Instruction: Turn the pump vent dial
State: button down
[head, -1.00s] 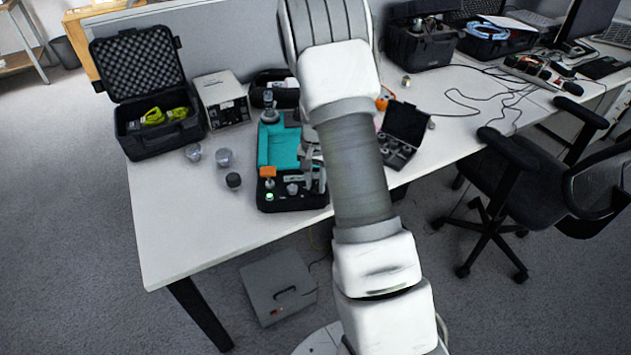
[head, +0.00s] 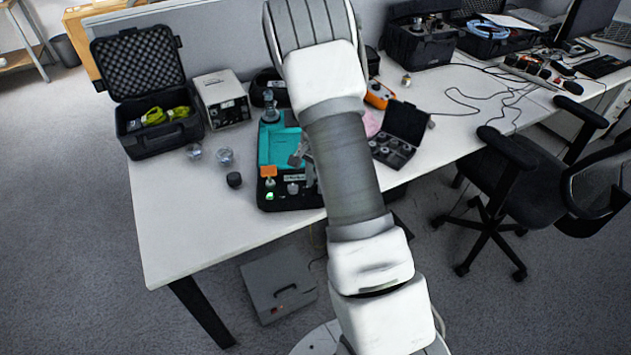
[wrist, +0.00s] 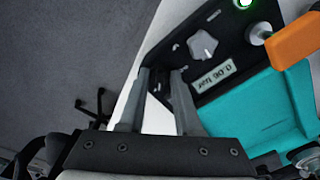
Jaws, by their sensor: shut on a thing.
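The pump unit is a black base with a teal tray (head: 276,148). Its front panel (wrist: 225,85) carries a green light, a grey lobed knob (wrist: 203,46) and a display reading about 0.06 bar. An orange-handled part (wrist: 293,40) stands beside them. My gripper (wrist: 163,78) is at the end of the panel past the lobed knob, its two fingers close together around a small dark part there. This seems to be the pump vent dial (wrist: 160,86), mostly hidden between the fingers, so its angle cannot be read. In the head view my arm covers that end.
Small jars (head: 225,157) and a black cap (head: 234,180) stand left of the pump. An open black case (head: 160,135) and a white instrument box (head: 221,98) are behind them. A small open case (head: 395,150) lies right of my arm. The table's front left is clear.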

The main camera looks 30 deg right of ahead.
jog(key=c, duration=0.6)
grip_release()
notch_tip(320, 180, up, 17)
jog(key=p, duration=0.2)
jog(key=shift+r, duration=0.2)
